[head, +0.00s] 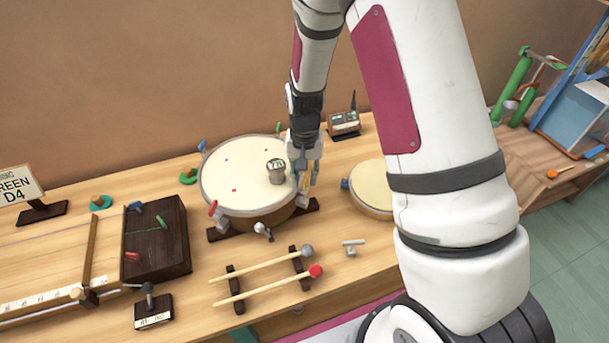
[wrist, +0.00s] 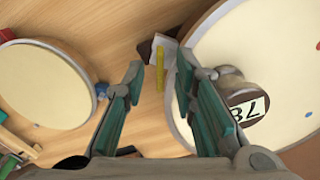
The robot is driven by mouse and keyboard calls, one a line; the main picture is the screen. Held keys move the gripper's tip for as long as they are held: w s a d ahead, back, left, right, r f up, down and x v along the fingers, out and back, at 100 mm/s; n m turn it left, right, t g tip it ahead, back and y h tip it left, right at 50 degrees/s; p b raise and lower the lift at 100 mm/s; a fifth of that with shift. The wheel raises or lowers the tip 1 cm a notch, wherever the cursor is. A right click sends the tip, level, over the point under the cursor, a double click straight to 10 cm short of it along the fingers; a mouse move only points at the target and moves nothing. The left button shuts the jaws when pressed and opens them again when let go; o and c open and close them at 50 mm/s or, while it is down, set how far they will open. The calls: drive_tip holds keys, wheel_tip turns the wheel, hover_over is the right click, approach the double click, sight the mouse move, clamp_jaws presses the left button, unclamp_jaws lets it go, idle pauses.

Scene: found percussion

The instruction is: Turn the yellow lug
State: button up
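The big drum (head: 250,177) lies on the bench with colored lugs around its rim; it fills the right of the wrist view (wrist: 235,60). The yellow lug (wrist: 160,70) shows in the wrist view as a narrow yellow bar beside the drum's rim. My gripper (head: 306,182) is at the drum's right edge, pointing down. In the wrist view my gripper (wrist: 158,75) is open, with one finger on each side of the yellow lug and a gap to both. In the head view the fingers largely hide the lug.
A grey weight marked 78 (wrist: 243,103) sits on the drumhead close to my right finger. A smaller drum (head: 372,188) stands to the right.

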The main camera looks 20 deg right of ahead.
wheel_tip(320, 180, up, 12)
idle(0.5)
idle(0.3)
wheel_tip(320, 180, up, 14)
drive_tip(key=n+t, duration=0.2)
drive_tip(key=t, duration=0.1)
hover_over(305, 179)
drive_tip(key=s, duration=0.8)
drive_tip(key=s+r+n+t, duration=0.1)
drive_tip(key=s+r, duration=0.2)
drive_tip(key=s, duration=0.4)
drive_tip(key=s+r+n+t, duration=0.1)
drive_tip(key=s+r+n, duration=0.1)
drive_tip(key=s+r, duration=0.2)
drive_tip(key=s, duration=0.3)
drive_tip(key=shift+s+a+t, duration=0.15)
drive_tip(key=shift+s+t, duration=0.15)
drive_tip(key=shift+s, duration=0.1)
drive_tip(key=shift+w+r, duration=0.1)
